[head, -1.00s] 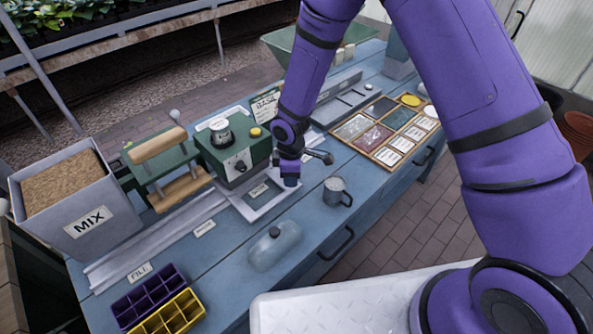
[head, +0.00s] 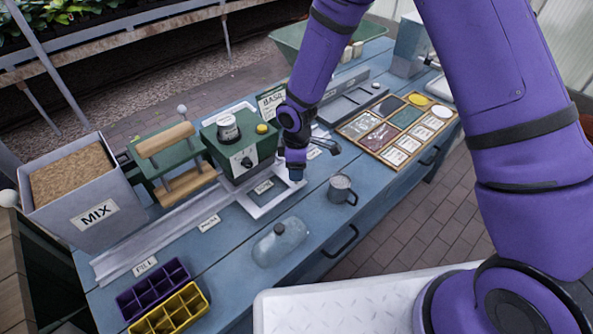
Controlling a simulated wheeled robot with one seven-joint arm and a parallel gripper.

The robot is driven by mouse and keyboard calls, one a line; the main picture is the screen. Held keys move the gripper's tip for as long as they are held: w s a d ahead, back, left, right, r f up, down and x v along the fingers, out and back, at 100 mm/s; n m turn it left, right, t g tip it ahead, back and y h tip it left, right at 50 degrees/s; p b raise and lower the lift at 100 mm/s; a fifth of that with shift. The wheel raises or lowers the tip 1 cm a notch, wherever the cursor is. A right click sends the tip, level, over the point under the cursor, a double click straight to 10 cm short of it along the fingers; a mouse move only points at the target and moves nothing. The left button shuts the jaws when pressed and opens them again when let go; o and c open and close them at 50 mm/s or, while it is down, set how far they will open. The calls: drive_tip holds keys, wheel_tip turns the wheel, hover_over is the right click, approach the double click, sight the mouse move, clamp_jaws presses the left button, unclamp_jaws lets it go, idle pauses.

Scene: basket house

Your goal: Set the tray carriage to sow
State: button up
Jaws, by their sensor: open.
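The tray carriage (head: 257,208) is a pale grey square frame on the long rail (head: 165,235) along the blue bench. It sits in front of the green press unit, to the right of the middle station label (head: 209,223). A label at the rail's left end reads FILL (head: 145,266). Another small label (head: 313,154), too small to read, lies beyond the carriage to the right. My gripper (head: 297,177) points down at the carriage's far right corner. It is open, with nothing seen between its fingers. Whether it touches the frame cannot be told.
A purple cell tray (head: 153,290), a yellow one (head: 171,312) and the MIX bin (head: 80,190) are left. A wooden seed case (head: 397,132) lies right. The green dial box (head: 238,150) stands behind.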

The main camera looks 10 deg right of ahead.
wheel_tip(320, 180, up, 8)
idle(0.4)
drive_tip(key=shift+r, duration=0.1)
drive_tip(key=s+d+r+m+t, duration=0.1)
drive_tip(key=s+d+r+m, duration=0.25)
drive_tip(key=d+r, duration=0.55)
drive_tip(key=s+d+r+m+t, duration=0.2)
drive_tip(key=d+r+m, duration=0.25)
drive_tip(key=r, duration=0.85)
drive_tip(key=s+d+r+m+t, duration=0.1)
drive_tip(key=s+d+r+m, duration=0.3)
drive_tip(key=s, duration=0.6)
drive_tip(key=s+d+r+m+t, duration=0.1)
drive_tip(key=s+d+r+m, duration=0.3)
drive_tip(key=s, duration=0.5)
wheel_tip(320, 180, up, 3)
drive_tip(key=shift+s+d, duration=0.4)
drive_tip(key=shift+d, duration=0.85)
drive_tip(key=shift+c, duration=0.3)
